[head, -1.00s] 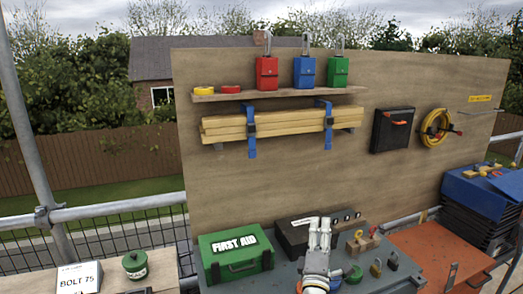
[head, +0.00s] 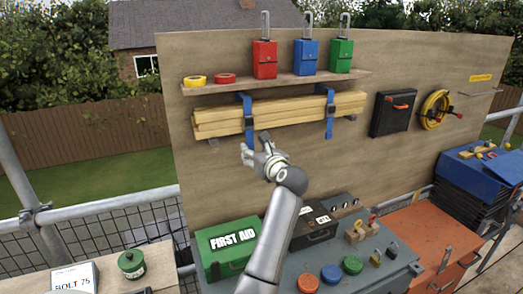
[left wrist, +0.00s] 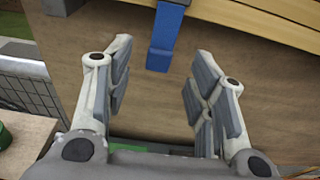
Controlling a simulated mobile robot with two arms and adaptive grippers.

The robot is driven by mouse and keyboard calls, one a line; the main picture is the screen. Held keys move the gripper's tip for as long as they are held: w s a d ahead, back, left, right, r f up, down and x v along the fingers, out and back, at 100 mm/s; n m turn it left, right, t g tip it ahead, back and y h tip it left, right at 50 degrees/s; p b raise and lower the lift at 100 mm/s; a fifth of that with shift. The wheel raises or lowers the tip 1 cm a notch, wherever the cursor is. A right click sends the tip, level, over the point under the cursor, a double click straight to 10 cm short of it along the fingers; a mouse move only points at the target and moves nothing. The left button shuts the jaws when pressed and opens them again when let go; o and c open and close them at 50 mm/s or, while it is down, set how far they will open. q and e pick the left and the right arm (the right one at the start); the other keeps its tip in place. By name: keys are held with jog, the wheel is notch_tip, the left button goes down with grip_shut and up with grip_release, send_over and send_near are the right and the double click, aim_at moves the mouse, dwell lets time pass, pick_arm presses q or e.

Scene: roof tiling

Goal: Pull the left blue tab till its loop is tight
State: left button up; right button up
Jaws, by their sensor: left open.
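Two blue straps loop around a bundle of yellow timber (head: 285,112) on the plywood board. The left strap (head: 246,103) has a dark buckle, and its blue tab hangs below the timber. My left gripper (head: 255,145) is at the lower part of that tab and partly hides it in the head view. In the left wrist view the tab (left wrist: 166,38) hangs down with its end between the spread fingertips, without visible contact. The left gripper is open and empty. The right strap (head: 330,105) hangs apart, further right. My right gripper is not in view.
A shelf (head: 285,83) above holds tape rolls and red, blue and green lock boxes. Below stand a green first aid box (head: 228,250) and a dark case (head: 312,236) on a grey bench. Bare plywood surrounds the tab below the timber.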

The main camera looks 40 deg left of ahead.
aim_at(251, 147)
pick_arm(q)
jog(key=p+x, duration=0.1)
jog(key=x, duration=0.3)
jog(key=shift+w+a, duration=0.1)
jog(key=shift+a, duration=0.05)
jog(key=shift+w+a+f, duration=0.1)
jog(key=shift+w+a, duration=0.15)
jog(key=shift+a, duration=0.25)
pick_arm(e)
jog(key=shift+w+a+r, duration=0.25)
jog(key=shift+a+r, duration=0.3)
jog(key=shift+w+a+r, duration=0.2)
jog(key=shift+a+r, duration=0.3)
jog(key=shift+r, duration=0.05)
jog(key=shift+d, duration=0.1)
pick_arm(q)
jog(key=c, duration=1.1)
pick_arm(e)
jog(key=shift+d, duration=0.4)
